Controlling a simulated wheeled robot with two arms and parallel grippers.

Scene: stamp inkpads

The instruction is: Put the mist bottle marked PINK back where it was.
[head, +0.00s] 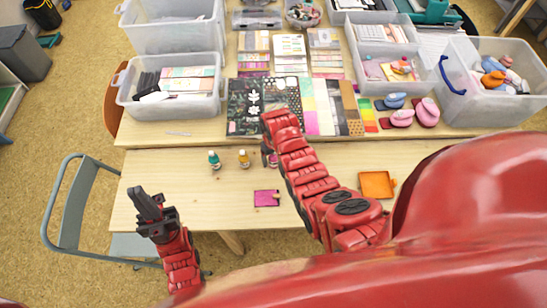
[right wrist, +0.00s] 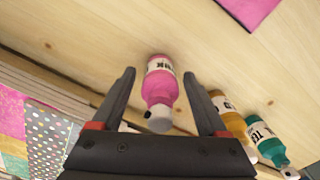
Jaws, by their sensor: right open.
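The pink mist bottle (right wrist: 159,88) stands on the table between the two fingers of my right gripper (right wrist: 160,73). That gripper is open, with a visible gap on each side of the bottle. The bottle's label shows only in part, its last letters reading like "NK". In the head view the pink bottle (head: 273,160) is partly hidden by my right arm, and that gripper's fingers are hidden too. My left gripper (head: 146,203) is over the table's front left edge, away from the bottles; whether its fingers are open or shut is unclear.
A yellow bottle (head: 244,159) and a teal bottle (head: 214,160) stand left of the pink one. A magenta pad (head: 266,198) and an orange pad (head: 377,185) lie nearer. Papers (head: 247,108) and clear bins (head: 170,108) fill the back. The table's front left is clear.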

